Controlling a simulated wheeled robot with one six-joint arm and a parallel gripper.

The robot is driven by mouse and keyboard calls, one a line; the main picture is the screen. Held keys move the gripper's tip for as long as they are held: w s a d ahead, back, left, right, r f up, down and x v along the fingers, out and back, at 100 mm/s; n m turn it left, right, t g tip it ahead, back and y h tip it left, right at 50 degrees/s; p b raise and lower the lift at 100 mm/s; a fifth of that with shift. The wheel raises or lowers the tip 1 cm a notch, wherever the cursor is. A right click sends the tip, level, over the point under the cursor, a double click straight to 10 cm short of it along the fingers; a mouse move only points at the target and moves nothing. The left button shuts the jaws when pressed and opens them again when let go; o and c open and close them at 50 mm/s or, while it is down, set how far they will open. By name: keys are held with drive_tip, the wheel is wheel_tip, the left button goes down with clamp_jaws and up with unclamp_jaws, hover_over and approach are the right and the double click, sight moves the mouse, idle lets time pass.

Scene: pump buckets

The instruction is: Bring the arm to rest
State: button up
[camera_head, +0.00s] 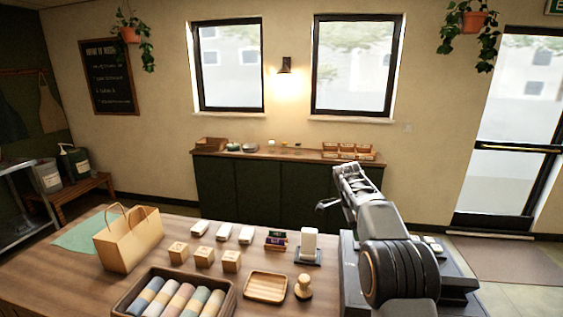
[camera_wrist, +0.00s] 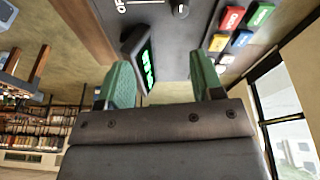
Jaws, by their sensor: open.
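My arm reaches up from the lower right of the head view and ends in my gripper (camera_head: 342,187), raised above the counter's right part. In the wrist view my gripper (camera_wrist: 162,82) shows two green-padded fingers spread apart with nothing held between them. Beyond the fingers is a grey panel with a small screen (camera_wrist: 146,62) showing green digits, and several coloured buttons (camera_wrist: 231,18).
The wooden counter (camera_head: 185,232) holds a paper bag (camera_head: 128,238), small boxes, a wooden tray (camera_head: 266,287), a stamp (camera_head: 303,287) and a crate of rolled cloths (camera_head: 172,297). Pump buckets (camera_head: 74,162) stand on a bench at left. A dark cabinet (camera_head: 262,184) lines the back wall.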

drive_tip(key=s+a+r+n+t+y+b, duration=0.1)
drive_tip(key=s+a+r+n, duration=0.15)
drive_tip(key=s, duration=0.25)
drive_tip(key=s+a+r+n+t, duration=0.1)
drive_tip(key=s+r+n, duration=0.1)
drive_tip(key=s+n, duration=0.25)
drive_tip(key=s+a+f+n+t+y+b, duration=0.1)
drive_tip(key=s+n, duration=0.4)
drive_tip(key=s, duration=0.6)
drive_tip(key=s+a+f+n+t+y+b, duration=0.1)
drive_tip(key=s+a+f+n+t, duration=0.1)
drive_tip(key=s+f+n, duration=0.4)
drive_tip(key=shift+s+a+f, duration=0.15)
drive_tip(key=shift+s+a, duration=0.45)
drive_tip(key=shift+s, duration=1.85)
